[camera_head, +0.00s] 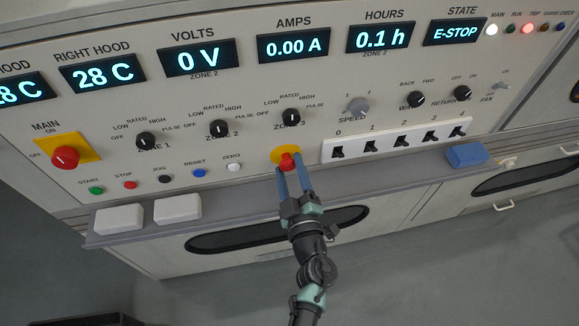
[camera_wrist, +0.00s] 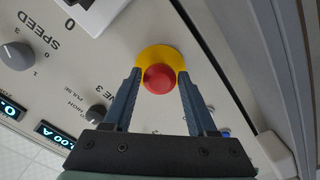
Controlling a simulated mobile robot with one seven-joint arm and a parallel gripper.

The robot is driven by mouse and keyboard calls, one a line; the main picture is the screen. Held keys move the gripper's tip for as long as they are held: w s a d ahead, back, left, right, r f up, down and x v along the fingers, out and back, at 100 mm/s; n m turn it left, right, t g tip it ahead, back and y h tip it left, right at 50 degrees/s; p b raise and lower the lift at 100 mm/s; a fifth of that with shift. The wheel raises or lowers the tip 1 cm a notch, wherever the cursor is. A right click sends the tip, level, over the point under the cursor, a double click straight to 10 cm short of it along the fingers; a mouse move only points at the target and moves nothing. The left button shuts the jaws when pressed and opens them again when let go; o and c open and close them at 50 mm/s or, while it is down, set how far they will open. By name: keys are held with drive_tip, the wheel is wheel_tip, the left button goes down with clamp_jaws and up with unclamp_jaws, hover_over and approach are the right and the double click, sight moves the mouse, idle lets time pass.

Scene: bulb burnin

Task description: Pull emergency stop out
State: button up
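The emergency stop is a red mushroom button (camera_head: 287,162) on a yellow round plate (camera_head: 277,154), low on the panel below the zone 3 knob. In the wrist view the red button (camera_wrist: 159,79) sits in front of its yellow plate (camera_wrist: 165,55). My gripper (camera_head: 292,172) is at the button, with its two blue fingers apart. In the wrist view the fingers (camera_wrist: 160,90) lie to the left and right of the button, and a gap shows beside it. I cannot tell whether either fingertip touches it. The state display (camera_head: 454,31) reads E-STOP.
A red main switch (camera_head: 65,157) on a yellow plate is at the left. A row of small buttons (camera_head: 164,179) and a white slotted strip (camera_head: 399,139) flank the stop. A shelf below holds two white blocks (camera_head: 118,219) and a blue block (camera_head: 467,155).

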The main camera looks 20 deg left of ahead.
drive_tip(key=p+v, duration=0.2)
drive_tip(key=v, duration=1.1)
